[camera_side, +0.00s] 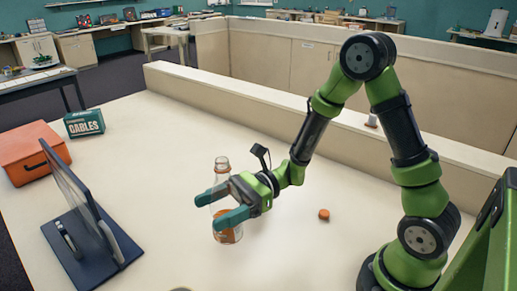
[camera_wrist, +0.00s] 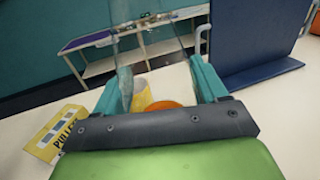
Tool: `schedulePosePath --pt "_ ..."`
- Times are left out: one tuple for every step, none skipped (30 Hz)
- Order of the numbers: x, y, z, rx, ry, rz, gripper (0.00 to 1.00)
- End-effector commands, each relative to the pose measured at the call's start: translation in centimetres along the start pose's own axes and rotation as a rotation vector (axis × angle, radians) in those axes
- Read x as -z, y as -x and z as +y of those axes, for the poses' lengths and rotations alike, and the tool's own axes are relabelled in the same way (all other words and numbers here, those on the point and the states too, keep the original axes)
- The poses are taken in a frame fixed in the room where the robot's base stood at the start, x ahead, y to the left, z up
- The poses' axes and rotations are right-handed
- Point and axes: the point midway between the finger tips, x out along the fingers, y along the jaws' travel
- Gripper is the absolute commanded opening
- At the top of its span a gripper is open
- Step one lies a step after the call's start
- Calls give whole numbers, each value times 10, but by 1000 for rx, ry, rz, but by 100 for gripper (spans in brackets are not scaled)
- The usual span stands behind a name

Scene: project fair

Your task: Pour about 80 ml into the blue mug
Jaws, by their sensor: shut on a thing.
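A clear bottle (camera_side: 222,168) with orange liquid low inside it stands nearly upright in the side view. My gripper (camera_side: 217,207) is shut around its middle, one teal finger on each side. I cannot tell whether its base touches the table. In the wrist view the see-through bottle and its orange liquid (camera_wrist: 167,104) show between the fingers of my gripper (camera_wrist: 160,78). A yellow, rounded thing (camera_wrist: 142,95) shows beside the liquid, partly hidden by a finger. I cannot make out a blue mug in either view.
An orange cap (camera_side: 324,214) lies on the white table (camera_side: 285,255). A dark blue stand with an upright panel (camera_side: 82,208), an orange case (camera_side: 30,150) and a green cables box (camera_side: 84,122) are at the left. A yellow box (camera_wrist: 55,132) shows in the wrist view.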

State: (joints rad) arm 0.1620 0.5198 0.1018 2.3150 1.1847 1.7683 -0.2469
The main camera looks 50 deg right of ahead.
Motion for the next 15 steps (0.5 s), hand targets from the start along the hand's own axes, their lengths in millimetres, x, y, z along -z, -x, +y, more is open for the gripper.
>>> schedulePosePath --pt "1 8 -7 27 -1 0 35" --pt "3 13 -11 41 -2 0 35" --pt "5 20 -17 60 -2 -1 35" --pt "8 26 -21 72 -2 -1 35" --pt "10 33 -25 82 -2 -1 35" --pt "14 43 -30 96 -3 -2 35" --pt "18 51 -33 104 -4 -2 35" --pt "22 60 -36 110 -4 -2 35" --pt "26 70 -40 116 -3 -3 35" --pt "30 78 -42 119 -3 -3 35" --pt "33 86 -43 121 -3 -3 35" --pt "38 96 -45 120 -2 -3 35" --pt "41 104 -45 118 -2 -4 35" --pt "44 111 -45 114 -2 -3 35" --pt "48 119 -45 109 -1 -3 35"
